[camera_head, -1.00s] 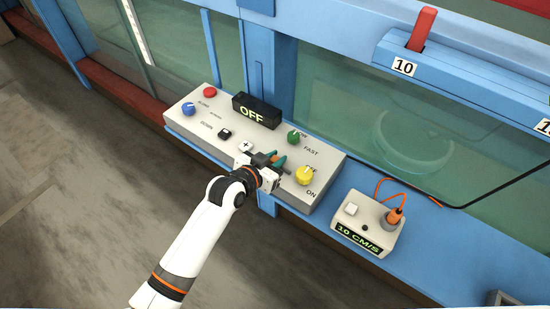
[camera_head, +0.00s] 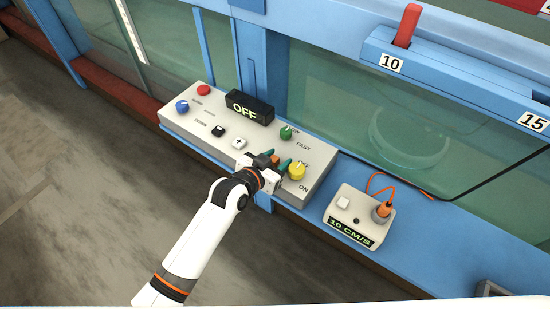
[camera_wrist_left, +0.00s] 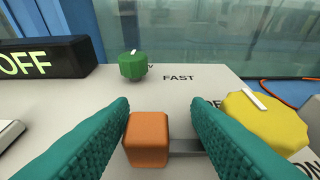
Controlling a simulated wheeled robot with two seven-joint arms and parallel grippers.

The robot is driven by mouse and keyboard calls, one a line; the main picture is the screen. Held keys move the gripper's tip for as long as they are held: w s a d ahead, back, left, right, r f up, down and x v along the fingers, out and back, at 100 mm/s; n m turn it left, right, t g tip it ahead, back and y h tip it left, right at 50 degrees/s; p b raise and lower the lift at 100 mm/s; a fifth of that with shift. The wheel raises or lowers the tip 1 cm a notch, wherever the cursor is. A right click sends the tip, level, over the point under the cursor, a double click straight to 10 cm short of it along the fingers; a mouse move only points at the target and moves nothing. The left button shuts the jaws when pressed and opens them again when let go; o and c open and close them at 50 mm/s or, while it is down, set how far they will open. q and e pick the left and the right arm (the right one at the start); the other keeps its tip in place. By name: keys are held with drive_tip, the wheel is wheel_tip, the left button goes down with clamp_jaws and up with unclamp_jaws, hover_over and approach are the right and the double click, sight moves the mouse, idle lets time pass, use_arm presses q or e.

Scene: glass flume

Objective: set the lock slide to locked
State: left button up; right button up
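The lock slide appears to be the small orange block (camera_wrist_left: 147,138) on a grey track in the control panel. In the left wrist view the track runs to the right of the block, toward the yellow knob (camera_wrist_left: 265,120). My left gripper (camera_wrist_left: 160,125) is open, with its teal fingers on either side of the block. The left finger is close beside it, while a gap shows at the right finger; contact cannot be told. In the head view my left gripper (camera_head: 275,161) is low over the panel (camera_head: 228,160), and the orange block (camera_head: 275,158) is partly hidden. My right gripper is not in view.
A green knob (camera_head: 286,132), a blue knob (camera_head: 182,106), a red button (camera_head: 204,90) and an "OFF" display (camera_head: 249,107) share the panel. A "10 CM/S" box (camera_head: 357,217) with an orange cable stands to the right. The glass flume wall (camera_head: 345,110) rises behind.

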use_arm(q)
drive_tip(key=shift+a, duration=0.1)
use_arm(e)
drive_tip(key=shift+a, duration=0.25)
use_arm(q)
drive_tip(key=shift+s+a+r, duration=0.1)
drive_tip(key=shift+s+a, duration=0.05)
drive_tip(key=shift+a, duration=0.1)
drive_tip(key=b+v, duration=0.1)
drive_tip(key=v, duration=1)
drive_tip(key=shift+s, duration=0.25)
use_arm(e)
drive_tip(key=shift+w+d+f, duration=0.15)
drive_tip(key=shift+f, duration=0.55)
